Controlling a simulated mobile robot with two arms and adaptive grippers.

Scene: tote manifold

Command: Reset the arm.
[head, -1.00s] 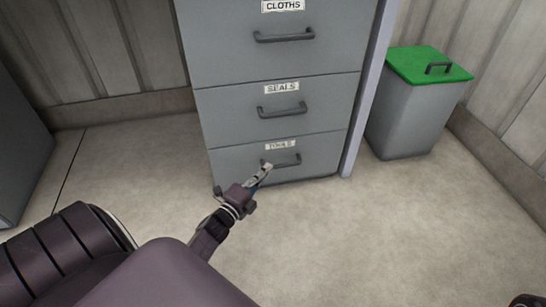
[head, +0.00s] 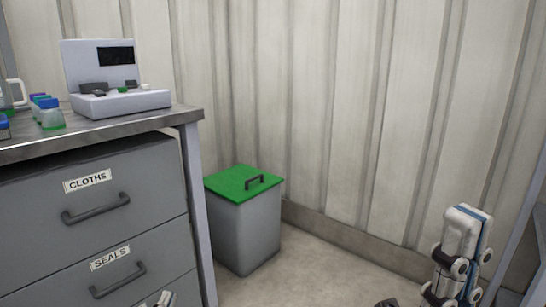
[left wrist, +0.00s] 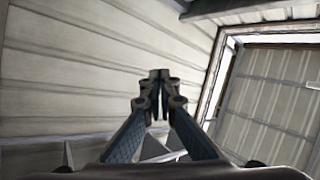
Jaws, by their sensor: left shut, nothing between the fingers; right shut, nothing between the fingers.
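The tip of my left gripper (head: 163,298) just shows at the bottom edge of the head view, in front of the grey drawer unit below the SEALS drawer (head: 125,270). The rest of that arm is out of frame. In the left wrist view my left gripper (left wrist: 159,78) has its fingers together with nothing between them, facing pale panelled walls. My right gripper (head: 468,215) stands upright at the lower right of the head view, shut and empty, away from the drawers.
A grey bin with a green lid (head: 243,182) stands right of the drawers. The CLOTHS drawer (head: 140,185) is shut. Panelled walls close the corner; some floor is free.

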